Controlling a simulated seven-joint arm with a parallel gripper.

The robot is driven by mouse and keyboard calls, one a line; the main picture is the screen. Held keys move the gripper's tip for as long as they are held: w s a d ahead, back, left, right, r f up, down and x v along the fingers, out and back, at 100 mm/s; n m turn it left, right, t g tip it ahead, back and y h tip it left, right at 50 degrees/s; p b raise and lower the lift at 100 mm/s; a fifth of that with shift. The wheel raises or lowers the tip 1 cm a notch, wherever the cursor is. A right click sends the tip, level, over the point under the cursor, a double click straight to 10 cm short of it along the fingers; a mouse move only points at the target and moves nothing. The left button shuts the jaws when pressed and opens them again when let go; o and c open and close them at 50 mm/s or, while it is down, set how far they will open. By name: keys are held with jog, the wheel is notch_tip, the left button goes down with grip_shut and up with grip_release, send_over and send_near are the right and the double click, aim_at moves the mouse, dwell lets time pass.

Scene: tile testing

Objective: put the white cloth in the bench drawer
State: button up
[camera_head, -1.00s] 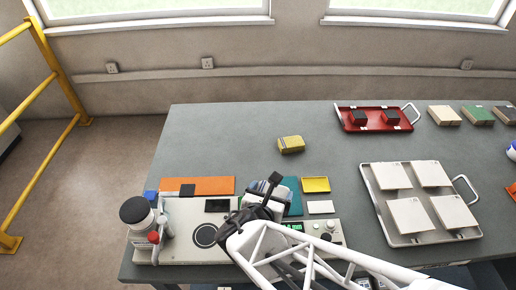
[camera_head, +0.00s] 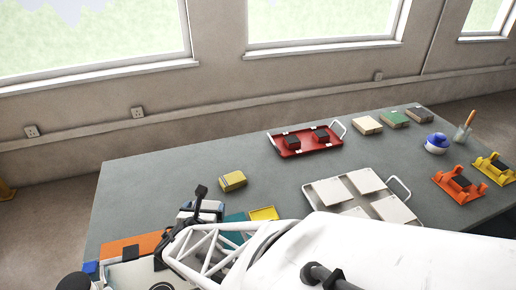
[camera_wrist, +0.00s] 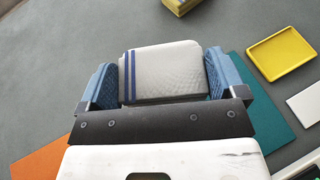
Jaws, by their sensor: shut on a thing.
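The white cloth (camera_wrist: 165,72), folded with two dark blue stripes near its left side, is between the blue finger pads of my gripper (camera_wrist: 160,84) in the wrist view. My gripper is shut on it, and the cloth touches or nearly touches both pads. In the head view, my gripper (camera_head: 200,210) is over the front left part of the grey bench (camera_head: 145,190), by the teal mat, with my white arm reaching across the front. The bench drawer is not visible in either view.
A yellow sponge-like block (camera_head: 232,181) lies behind my gripper. A yellow tray (camera_head: 263,213) and an orange mat (camera_head: 133,246) are close by. A red tray (camera_head: 296,152) with dark blocks and a tray of white tiles (camera_head: 318,197) stand farther right. The back left bench top is clear.

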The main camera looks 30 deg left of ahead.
jog(key=shift+w+a+f, duration=0.1)
jog(key=shift+w+a, duration=0.4)
jog(key=shift+a, duration=0.25)
jog(key=shift+w+a+f, duration=0.1)
jog(key=shift+w+a, duration=0.35)
jog(key=shift+a, duration=0.35)
jog(key=shift+w+a+f, duration=0.1)
jog(key=shift+w+a, duration=0.4)
jog(key=shift+a, duration=0.25)
jog(key=shift+f, duration=1.75)
jog(key=shift+f, duration=0.1)
jog(key=o, duration=0.6)
